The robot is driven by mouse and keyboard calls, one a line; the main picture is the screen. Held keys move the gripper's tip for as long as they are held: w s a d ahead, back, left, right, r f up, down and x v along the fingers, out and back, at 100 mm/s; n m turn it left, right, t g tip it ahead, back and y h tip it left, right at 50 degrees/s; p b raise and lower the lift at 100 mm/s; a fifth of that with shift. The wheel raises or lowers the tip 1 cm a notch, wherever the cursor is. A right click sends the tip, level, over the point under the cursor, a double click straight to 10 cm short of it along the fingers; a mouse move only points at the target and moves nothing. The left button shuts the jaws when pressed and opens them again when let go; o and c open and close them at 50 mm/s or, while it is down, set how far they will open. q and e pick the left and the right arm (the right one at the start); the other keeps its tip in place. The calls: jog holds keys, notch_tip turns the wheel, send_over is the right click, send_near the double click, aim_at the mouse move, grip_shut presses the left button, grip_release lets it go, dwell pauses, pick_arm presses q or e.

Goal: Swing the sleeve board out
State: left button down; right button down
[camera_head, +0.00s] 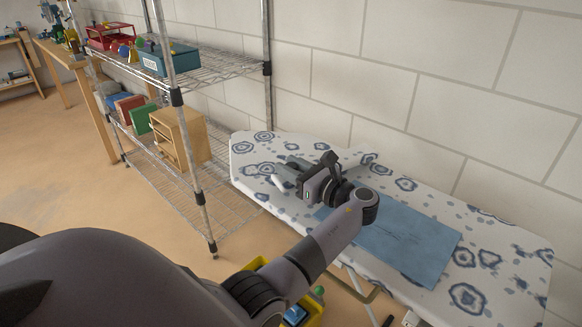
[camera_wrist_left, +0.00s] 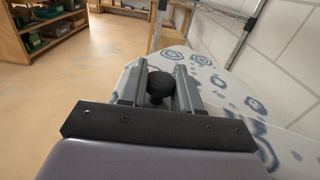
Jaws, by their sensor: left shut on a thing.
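The ironing board (camera_head: 495,265) has a white cover with blue ring patterns and stands along the wall. A small piece with the same pattern (camera_head: 368,159) shows at its back edge, behind my gripper; I cannot tell whether it is part of the sleeve board. My left gripper (camera_head: 288,175) is low over the left part of the board. In the left wrist view its fingers (camera_wrist_left: 160,84) are around a black round knob (camera_wrist_left: 161,86), shut on it. The gripper hides what the knob is fixed to. My right gripper is out of view.
A blue cloth (camera_head: 412,240) lies on the board, right of my wrist. A wire shelf (camera_head: 215,68) with boxes stands close on the left. A yellow bin (camera_head: 313,314) is on the floor below my forearm. The wall closes off the back; the floor further left is open.

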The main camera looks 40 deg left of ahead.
pick_arm(q)
jog(key=c, duration=0.8)
grip_release()
jog(key=shift+d, duration=0.1)
jog(key=d, duration=0.7)
jog(key=shift+s, duration=0.15)
